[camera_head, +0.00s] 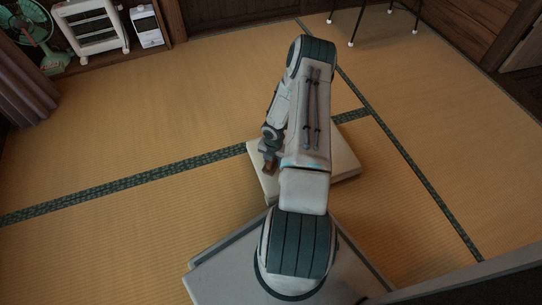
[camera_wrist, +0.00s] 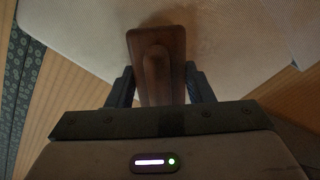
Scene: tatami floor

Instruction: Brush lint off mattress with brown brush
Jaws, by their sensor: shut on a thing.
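A pale cream mattress (camera_head: 346,158) lies on the tatami floor, partly hidden behind my arm in the head view. Its light surface (camera_wrist: 85,30) fills the upper part of the wrist view. My gripper (camera_head: 268,160) is over the mattress's left part, with its fingers (camera_wrist: 162,88) shut on the brown brush (camera_wrist: 157,50). The brush shows as a dark wooden body with a raised handle, pointing away from the gripper over the mattress. In the head view it is a small brown patch (camera_head: 269,169). I cannot tell whether it touches the mattress. No lint can be made out.
Tatami floor (camera_head: 150,130) with dark green border strips (camera_head: 120,185) is open around the mattress. A green fan (camera_head: 35,40), a white heater (camera_head: 90,28) and a small white box (camera_head: 146,26) stand at the back left. Thin dark legs (camera_head: 357,25) stand at the back right.

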